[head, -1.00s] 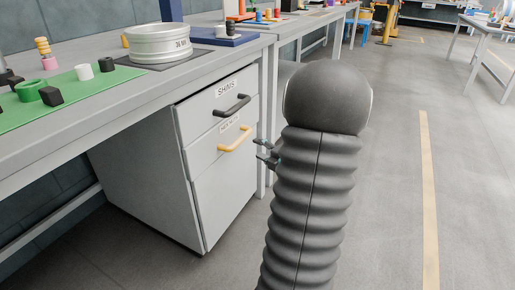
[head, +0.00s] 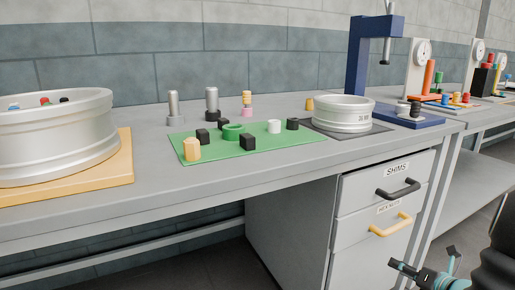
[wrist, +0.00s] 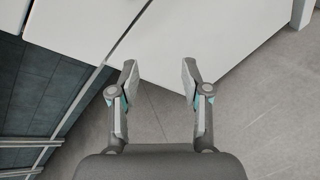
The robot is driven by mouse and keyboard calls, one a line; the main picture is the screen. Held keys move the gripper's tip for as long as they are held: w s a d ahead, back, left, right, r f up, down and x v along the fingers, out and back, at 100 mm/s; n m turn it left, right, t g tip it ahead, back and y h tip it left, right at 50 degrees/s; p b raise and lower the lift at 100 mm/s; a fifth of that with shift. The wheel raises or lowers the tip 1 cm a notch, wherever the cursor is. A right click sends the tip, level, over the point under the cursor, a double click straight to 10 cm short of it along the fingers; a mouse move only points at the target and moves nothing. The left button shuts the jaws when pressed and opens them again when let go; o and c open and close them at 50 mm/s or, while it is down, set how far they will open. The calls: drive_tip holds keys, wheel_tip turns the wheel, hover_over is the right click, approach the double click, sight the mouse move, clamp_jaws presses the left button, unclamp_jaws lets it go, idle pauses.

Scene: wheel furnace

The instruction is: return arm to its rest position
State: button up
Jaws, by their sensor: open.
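My gripper (wrist: 160,85) is open and empty in the wrist view, its two fingers spread apart above the grey floor and in front of white drawer fronts. In the head view my gripper (head: 427,268) shows at the lower right, in front of the lower part of the drawer cabinet (head: 345,255). My dark arm (head: 498,262) is cut off by the right edge. The cabinet has a drawer labelled SHIMS with a black handle (head: 398,190) and one below it with a yellow handle (head: 391,226). Both drawers look shut.
The grey workbench (head: 240,182) holds a large wheel rim (head: 55,140) on a wooden board, a green mat (head: 240,148) with several small parts, a smaller ring (head: 345,112) and a blue press (head: 357,60). Grey floor (wrist: 270,115) lies open right of the cabinet.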

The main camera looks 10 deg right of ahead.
drive_tip(key=s+a+r+n+g+y, duration=0.1)
drive_tip(key=s+a+n+g, duration=0.35)
drive_tip(key=a+n, duration=0.6)
drive_tip(key=s+a+r+n+g+y, duration=0.1)
drive_tip(key=s+a+n+g, duration=0.5)
drive_tip(key=n, duration=0.7)
drive_tip(key=s+a+r+n+t+h+p, duration=0.1)
drive_tip(key=s+a+r+n+h, duration=0.1)
drive_tip(key=a+r+n, duration=0.4)
drive_tip(key=s+a+r+n+t+h+p, duration=0.2)
drive_tip(key=s+a+r+n, duration=0.2)
drive_tip(key=a+r+n, duration=0.3)
drive_tip(key=a+n, duration=0.2)
drive_tip(key=n, duration=0.3)
drive_tip(key=shift+s+a+r+n, duration=0.2)
drive_tip(key=shift+s+r+n, duration=0.05)
drive_tip(key=shift+r+n, duration=0.1)
